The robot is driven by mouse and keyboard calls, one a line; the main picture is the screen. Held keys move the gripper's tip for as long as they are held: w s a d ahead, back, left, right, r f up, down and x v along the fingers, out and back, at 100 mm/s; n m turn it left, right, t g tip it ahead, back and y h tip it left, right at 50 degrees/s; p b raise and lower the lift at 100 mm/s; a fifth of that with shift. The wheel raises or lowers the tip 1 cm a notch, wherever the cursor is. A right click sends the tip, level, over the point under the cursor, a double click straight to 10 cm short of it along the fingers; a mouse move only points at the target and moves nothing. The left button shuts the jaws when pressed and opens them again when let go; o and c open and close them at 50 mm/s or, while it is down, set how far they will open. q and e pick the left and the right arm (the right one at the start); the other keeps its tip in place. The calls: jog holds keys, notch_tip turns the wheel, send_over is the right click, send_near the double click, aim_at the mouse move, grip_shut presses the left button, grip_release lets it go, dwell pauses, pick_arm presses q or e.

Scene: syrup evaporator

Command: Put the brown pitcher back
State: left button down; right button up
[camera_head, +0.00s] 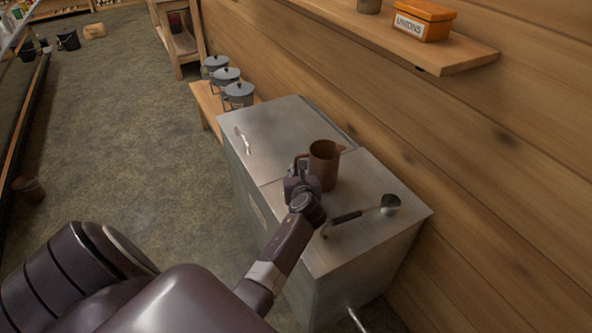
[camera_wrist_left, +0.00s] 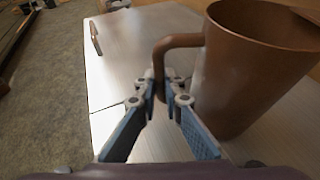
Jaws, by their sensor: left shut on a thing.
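The brown pitcher (camera_head: 324,163) is upright at the metal cabinet top (camera_head: 375,185), its handle toward my left gripper. I cannot tell whether its base touches the top. My left gripper (camera_head: 300,170) is at the handle. In the left wrist view the pitcher (camera_wrist_left: 255,70) fills the right side, and the fingertips of my left gripper (camera_wrist_left: 160,88) are closed around the lower part of its handle. My right gripper is not in view.
A ladle (camera_head: 388,205) lies on the near part of the cabinet top. Several grey lidded pots (camera_head: 238,94) stand on a wooden bench behind. The cabinet's far lid (camera_head: 285,135) is clear.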

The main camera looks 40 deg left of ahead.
pick_arm(q)
jog(key=c, duration=2.1)
grip_release()
jog(key=shift+r, duration=0.15)
jog(key=v, duration=1.2)
jog(key=shift+p, duration=0.35)
jog(key=shift+s, duration=0.1)
